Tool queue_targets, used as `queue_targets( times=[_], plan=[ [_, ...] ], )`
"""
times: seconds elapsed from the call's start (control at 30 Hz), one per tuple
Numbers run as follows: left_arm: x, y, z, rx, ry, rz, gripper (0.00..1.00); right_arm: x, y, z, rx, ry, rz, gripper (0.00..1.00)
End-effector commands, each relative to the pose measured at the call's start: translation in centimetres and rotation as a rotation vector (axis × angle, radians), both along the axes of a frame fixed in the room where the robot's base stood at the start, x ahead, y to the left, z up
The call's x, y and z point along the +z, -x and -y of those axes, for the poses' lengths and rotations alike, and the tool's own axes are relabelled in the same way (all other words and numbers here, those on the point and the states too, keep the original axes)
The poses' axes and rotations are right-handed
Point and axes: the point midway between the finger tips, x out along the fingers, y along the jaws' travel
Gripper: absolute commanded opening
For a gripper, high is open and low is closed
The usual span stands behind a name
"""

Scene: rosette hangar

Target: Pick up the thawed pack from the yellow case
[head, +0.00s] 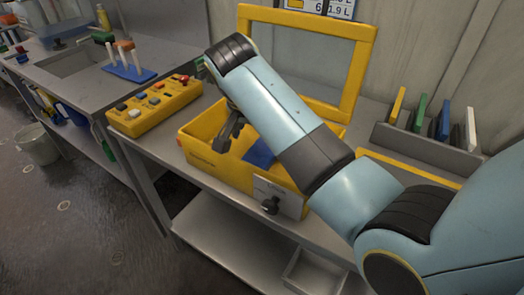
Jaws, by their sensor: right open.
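The yellow case (218,167) stands on the grey bench with its yellow-framed lid (357,75) raised at the back. A dark blue piece (261,154) shows inside the case, partly hidden by my right arm; I cannot tell whether it is the thawed pack. My right gripper (225,141) is open and points down into the left part of the case. What lies between or under its fingers is too dark and small to tell. My left gripper is not in view.
A yellow control box (150,108) with coloured buttons sits left of the case. A grey rack (425,147) with coloured panels stands to the right. A blue stand (128,73) with white pegs is on the left bench. An empty bin (307,272) is below.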

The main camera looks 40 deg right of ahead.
Motion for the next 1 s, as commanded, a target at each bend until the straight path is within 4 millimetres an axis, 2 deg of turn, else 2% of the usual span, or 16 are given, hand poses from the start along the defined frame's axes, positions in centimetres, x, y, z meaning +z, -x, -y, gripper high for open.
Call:
queue_targets(
  times=[0.1,0.2,0.5,0.77,0.83,1.0],
  plan=[
    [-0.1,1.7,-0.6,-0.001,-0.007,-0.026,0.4,-1.1,-0.2,0.5,0.0,0.001,0.0,0.92],
    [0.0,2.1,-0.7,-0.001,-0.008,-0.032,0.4,-1.8,-0.5,0.7,0.0,0.001,0.0,0.92],
    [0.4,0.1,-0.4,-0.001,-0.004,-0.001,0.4,-5.7,-1.7,1.8,0.001,0.001,-0.001,0.92],
    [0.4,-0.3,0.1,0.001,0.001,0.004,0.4,-6.2,-1.8,1.9,0.0,-0.001,0.002,0.92],
    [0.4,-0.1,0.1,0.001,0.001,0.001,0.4,-6.2,-1.8,1.9,0.0,-0.001,0.002,0.87],
    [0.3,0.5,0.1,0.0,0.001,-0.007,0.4,-6.2,-1.8,1.9,0.0,0.0,0.001,0.65]
  ],
)
